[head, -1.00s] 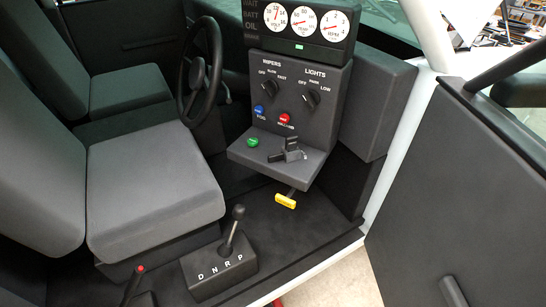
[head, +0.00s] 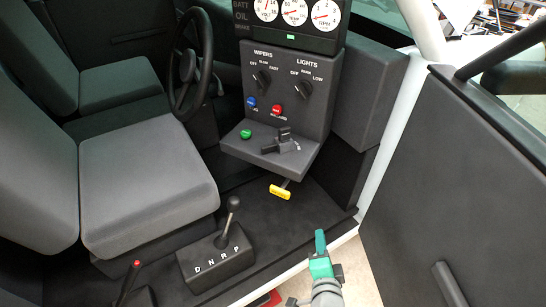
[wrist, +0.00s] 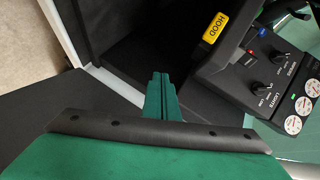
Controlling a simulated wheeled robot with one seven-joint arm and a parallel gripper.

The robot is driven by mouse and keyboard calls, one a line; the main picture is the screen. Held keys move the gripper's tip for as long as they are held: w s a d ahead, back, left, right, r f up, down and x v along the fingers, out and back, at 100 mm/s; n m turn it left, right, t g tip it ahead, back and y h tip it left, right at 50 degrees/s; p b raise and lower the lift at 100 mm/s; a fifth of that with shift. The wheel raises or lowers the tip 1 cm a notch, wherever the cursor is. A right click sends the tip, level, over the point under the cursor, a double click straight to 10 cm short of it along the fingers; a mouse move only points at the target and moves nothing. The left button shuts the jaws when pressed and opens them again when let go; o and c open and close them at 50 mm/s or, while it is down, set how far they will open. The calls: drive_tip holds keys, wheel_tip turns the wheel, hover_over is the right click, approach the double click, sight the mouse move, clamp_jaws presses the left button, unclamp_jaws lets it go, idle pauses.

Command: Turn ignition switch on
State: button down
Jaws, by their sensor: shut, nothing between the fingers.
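The likely ignition switch is a black lever-like knob (head: 283,143) on the flat ledge (head: 250,152) at the bottom of the dashboard panel, in the head view. A small mark shows at its right; I cannot read it clearly. My gripper (head: 320,240) is green and shut, with nothing between its fingers. It is in the open doorway, lower in the picture and to the right of the switch, well apart from it. The shut fingers (wrist: 162,97) also show in the wrist view, over the dark cabin floor. I cannot make out the switch for sure there.
A yellow handle (head: 280,191) hangs below the ledge; it reads HOOD in the wrist view (wrist: 215,27). A green button (head: 246,134) is left of the switch. The shifter (head: 229,215) stands left, the open door (head: 450,180) right. Space above the floor is free.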

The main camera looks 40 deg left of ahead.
sight(265, 150)
drive_tip(key=w+a+r+n+g+y, duration=0.25)
drive_tip(key=a+r+g+y, duration=0.25)
drive_tip(key=a+r, duration=0.8)
drive_tip(key=shift+m, duration=0.45)
drive_tip(key=w+a, duration=0.2)
drive_tip(key=a, duration=0.1)
drive_tip(key=w+a, duration=0.2)
drive_tip(key=a, duration=0.1)
drive_tip(key=w+a, duration=0.2)
drive_tip(key=a, duration=0.1)
drive_tip(key=shift+f, duration=0.25)
drive_tip(key=shift+w+a, duration=0.3)
drive_tip(key=shift+a, duration=0.15)
drive_tip(key=a, duration=0.3)
drive_tip(key=shift+w, duration=0.2)
drive_tip(key=shift+d, duration=0.1)
